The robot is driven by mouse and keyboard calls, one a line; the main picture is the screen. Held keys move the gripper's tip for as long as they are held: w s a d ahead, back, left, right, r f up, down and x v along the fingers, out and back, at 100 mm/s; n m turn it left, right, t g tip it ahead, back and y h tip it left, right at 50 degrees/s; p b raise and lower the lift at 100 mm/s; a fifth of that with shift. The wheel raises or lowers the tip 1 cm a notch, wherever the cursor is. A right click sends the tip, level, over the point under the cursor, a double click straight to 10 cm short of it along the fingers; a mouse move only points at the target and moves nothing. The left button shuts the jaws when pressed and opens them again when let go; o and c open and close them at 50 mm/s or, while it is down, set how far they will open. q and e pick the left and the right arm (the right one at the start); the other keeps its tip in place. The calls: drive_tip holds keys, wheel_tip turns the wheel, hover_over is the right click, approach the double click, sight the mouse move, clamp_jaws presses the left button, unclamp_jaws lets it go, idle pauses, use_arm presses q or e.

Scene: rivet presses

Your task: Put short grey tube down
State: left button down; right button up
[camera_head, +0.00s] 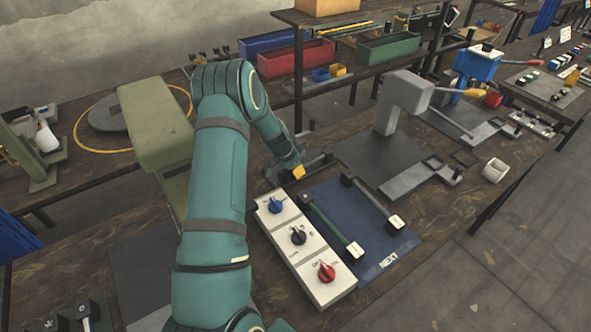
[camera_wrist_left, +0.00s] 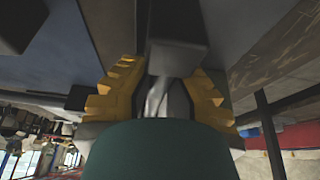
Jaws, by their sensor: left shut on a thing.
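My left gripper (camera_head: 299,172) reaches over the bench just past the far end of the switch panel; one yellow fingertip shows there. In the left wrist view my gripper (camera_wrist_left: 165,95) has its two yellow fingers on either side of a short grey tube (camera_wrist_left: 159,98), shut on it. A dark block (camera_wrist_left: 178,45) is at the tube's far end. Much of the held tube is hidden by the gripper and arm in the head view. My right gripper is not in view.
A blue mat (camera_head: 398,251) marked NEXT holds a green tube (camera_head: 326,227) and a grey tube (camera_head: 371,202), both with black and white ends. Left of it is a white panel (camera_head: 297,265) with three knobs. A grey press (camera_head: 402,100) stands behind; a white ring (camera_head: 495,170) lies right.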

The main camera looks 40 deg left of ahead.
use_arm(q)
drive_tip(key=c, duration=1.3)
unclamp_jaws()
drive_tip(key=shift+f, duration=0.1)
drive_tip(key=p+v, duration=0.1)
drive_tip(key=v, duration=1.1)
